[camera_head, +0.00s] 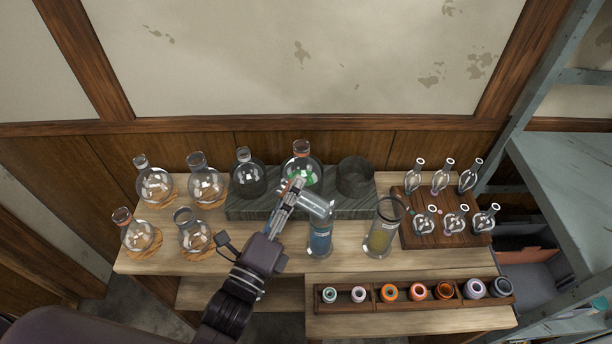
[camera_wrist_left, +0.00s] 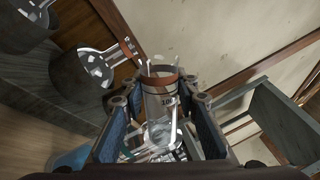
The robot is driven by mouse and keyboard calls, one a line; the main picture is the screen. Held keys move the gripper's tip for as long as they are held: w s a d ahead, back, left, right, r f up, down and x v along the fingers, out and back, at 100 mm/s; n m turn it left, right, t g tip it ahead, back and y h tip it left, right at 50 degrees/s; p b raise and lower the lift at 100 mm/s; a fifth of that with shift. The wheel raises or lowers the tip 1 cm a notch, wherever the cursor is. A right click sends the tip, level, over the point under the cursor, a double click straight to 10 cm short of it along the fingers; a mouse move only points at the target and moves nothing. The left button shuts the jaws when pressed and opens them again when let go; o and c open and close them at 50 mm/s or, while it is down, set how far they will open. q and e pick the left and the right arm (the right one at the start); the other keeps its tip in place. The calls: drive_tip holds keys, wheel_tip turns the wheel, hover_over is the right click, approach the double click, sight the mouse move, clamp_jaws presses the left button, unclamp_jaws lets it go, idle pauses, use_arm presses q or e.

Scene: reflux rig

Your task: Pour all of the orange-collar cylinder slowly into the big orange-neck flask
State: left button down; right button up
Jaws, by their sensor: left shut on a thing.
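My left gripper (camera_head: 293,190) is shut on the orange-collar cylinder (camera_head: 319,207), a clear glass cylinder held tilted well over above the bench. In the left wrist view the cylinder (camera_wrist_left: 160,112) sits between the fingers, with its orange collar towards the far end. It looks clear, and I cannot tell whether any liquid remains in it. The big orange-neck flask (camera_head: 302,173) stands in a dark round holder on the grey block, with green liquid in it. It also shows in the left wrist view (camera_wrist_left: 97,68), left of the cylinder. My right gripper is out of view.
A blue-filled cylinder (camera_head: 320,240) stands just below the held one, and a yellow-filled cylinder (camera_head: 383,238) to its right. A dark-neck flask (camera_head: 248,178) and an empty holder (camera_head: 355,178) flank the big flask. Several flasks stand left; a small-flask rack (camera_head: 412,236) stands right.

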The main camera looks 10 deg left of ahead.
use_arm(q)
drive_tip(key=shift+n+y, duration=0.5)
drive_tip(key=shift+y, duration=0.3)
drive_tip(key=shift+s+a+r, duration=0.15)
drive_tip(key=shift+s+a, duration=0.35)
drive_tip(key=shift+s, duration=0.3)
drive_tip(key=shift+s+a+r, duration=0.1)
drive_tip(key=shift+s+a, duration=0.45)
drive_tip(key=shift+s, duration=0.2)
drive_tip(key=shift+s+a+r, duration=0.15)
drive_tip(key=shift+s+a, duration=0.35)
drive_tip(key=shift+s, duration=0.3)
drive_tip(key=w+d+m+h+p, duration=0.1)
drive_tip(key=w+d+h, duration=0.1)
drive_tip(key=w, duration=0.7)
drive_tip(key=w+d+m+h+p, duration=0.1)
drive_tip(key=w+d, duration=0.3)
drive_tip(key=w, duration=0.5)
drive_tip(key=shift+w+d+g+h+p, duration=0.15)
drive_tip(key=shift+w+g+h+p, duration=0.3)
drive_tip(key=shift+h, duration=0.35)
drive_tip(key=shift+s+r+n+y, duration=0.1)
drive_tip(key=shift+r+n+y, duration=0.15)
drive_tip(key=shift+n, duration=0.75)
idle(1.2)
